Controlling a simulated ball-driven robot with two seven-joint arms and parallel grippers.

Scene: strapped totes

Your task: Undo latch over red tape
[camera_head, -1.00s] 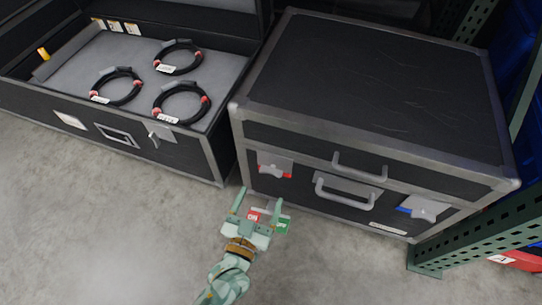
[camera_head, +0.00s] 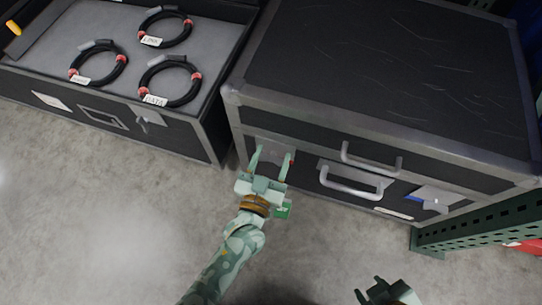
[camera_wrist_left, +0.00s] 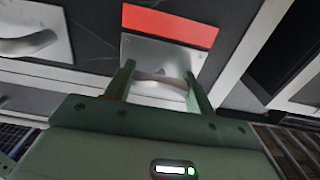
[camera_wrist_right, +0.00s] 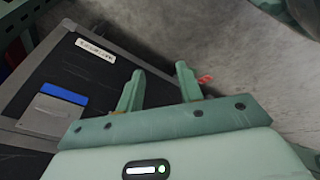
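The latch over red tape is a grey metal plate (camera_head: 275,149) on the left of the closed case's front. In the left wrist view the latch (camera_wrist_left: 160,55) sits just below the red tape (camera_wrist_left: 170,25); only a sliver of tape (camera_head: 292,162) shows in the head view. My left gripper (camera_head: 273,158) is at this latch, its fingers apart on either side of the latch's lower part; I cannot tell whether they touch it. My right gripper (camera_head: 369,286) is open and empty, low in front of the case; its spread fingers (camera_wrist_right: 160,70) also show in the right wrist view.
The closed black case (camera_head: 380,70) has two grey handles (camera_head: 350,183) and a second latch (camera_head: 436,197) by blue tape (camera_wrist_right: 64,93). An open case (camera_head: 60,75) with cable coils stands at left. A green rack post (camera_head: 480,222) is close at right. The front floor is clear.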

